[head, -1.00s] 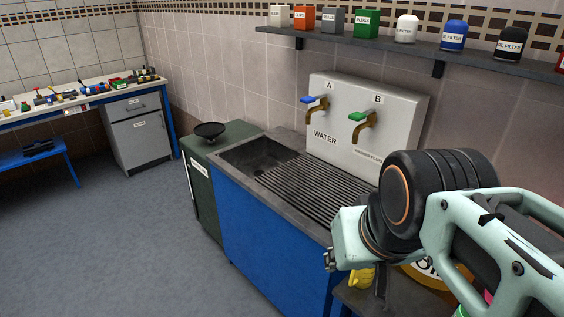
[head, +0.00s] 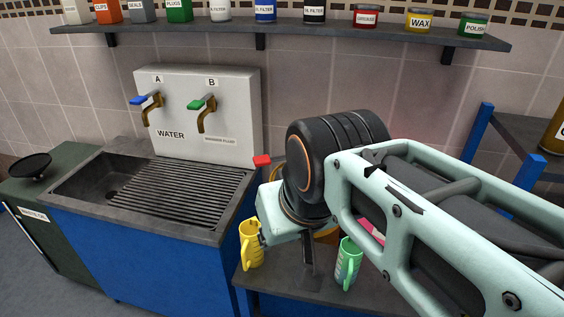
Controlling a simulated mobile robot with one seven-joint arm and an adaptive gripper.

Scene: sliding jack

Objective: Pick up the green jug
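The green jug (head: 346,264) stands on the dark bench (head: 385,297) right of the sink, just to the right of my wrist. Its handle faces the front, and my arm covers part of its right side. My arm reaches in from the right, with its wrist above the bench between the green jug and a yellow jug (head: 250,245). A narrow grey part below the wrist seems to be my gripper (head: 310,272), apart from the green jug. Its fingers cannot be made out, and nothing is clearly held.
A sink with a ribbed drainer (head: 185,195) and two taps is at the left. A pink item (head: 371,231) and a yellowish round thing lie partly hidden behind my arm. A shelf (head: 290,32) with labelled containers runs above. A blue-posted rack (head: 478,132) stands at right.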

